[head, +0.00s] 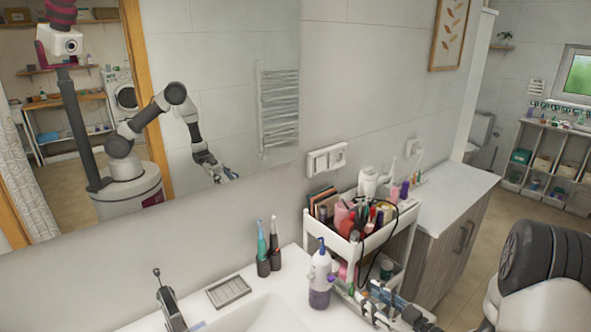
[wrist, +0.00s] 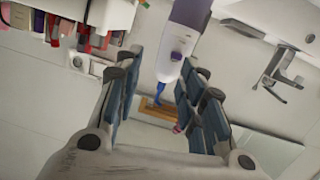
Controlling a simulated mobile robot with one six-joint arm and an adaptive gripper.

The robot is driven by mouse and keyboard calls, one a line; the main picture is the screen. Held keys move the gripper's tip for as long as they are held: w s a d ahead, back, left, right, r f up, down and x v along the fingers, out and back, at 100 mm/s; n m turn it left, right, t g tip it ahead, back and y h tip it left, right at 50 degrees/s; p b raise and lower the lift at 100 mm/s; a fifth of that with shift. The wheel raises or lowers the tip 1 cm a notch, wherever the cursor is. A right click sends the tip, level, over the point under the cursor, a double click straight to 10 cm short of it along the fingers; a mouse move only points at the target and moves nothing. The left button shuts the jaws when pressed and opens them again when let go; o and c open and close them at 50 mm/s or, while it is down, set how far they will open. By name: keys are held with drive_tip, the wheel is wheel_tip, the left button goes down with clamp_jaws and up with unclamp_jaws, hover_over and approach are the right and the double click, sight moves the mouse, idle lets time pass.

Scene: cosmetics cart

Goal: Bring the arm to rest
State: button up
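My gripper (head: 366,303) is at the lower right of the head view, in front of the cosmetics cart and to the right of a white and purple pump bottle. In the wrist view my gripper (wrist: 158,70) has its two blue-padded fingers spread wide with nothing clamped between them. The pump bottle (head: 320,278) stands upright on the sink counter. A gap from the finger cannot be judged exactly. My dark and white arm (head: 545,265) fills the right edge of the head view.
A white cart (head: 357,243) packed with cosmetics and a looped black cable stands close behind my gripper. The sink (head: 262,315) has a tap (head: 170,308), a soap dish (head: 228,291) and two toothbrushes in dark holders (head: 269,258). Open floor (head: 468,285) lies right of the cabinet.

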drive_tip(key=w+d+r+m+g+h, duration=0.2)
drive_tip(key=d+r+h, duration=0.2)
drive_tip(key=r+h, duration=0.4)
drive_tip(key=s+r+m+g+h, duration=0.2)
drive_tip(key=s+r, duration=0.5)
drive_tip(key=r, duration=0.1)
drive_tip(key=s+a+m+g, duration=0.1)
drive_tip(key=s+a, duration=0.3)
drive_tip(key=s, duration=0.4)
drive_tip(key=s+a+m+g+y, duration=0.1)
drive_tip(key=s+a+g, duration=0.1)
drive_tip(key=s, duration=0.6)
drive_tip(key=s+a+r+m+g, duration=0.1)
drive_tip(key=s+a+g, duration=0.1)
drive_tip(key=s+a, duration=0.3)
drive_tip(key=s, duration=0.3)
drive_tip(key=shift+s+a+m+y, duration=0.3)
drive_tip(key=shift+s+a, duration=0.05)
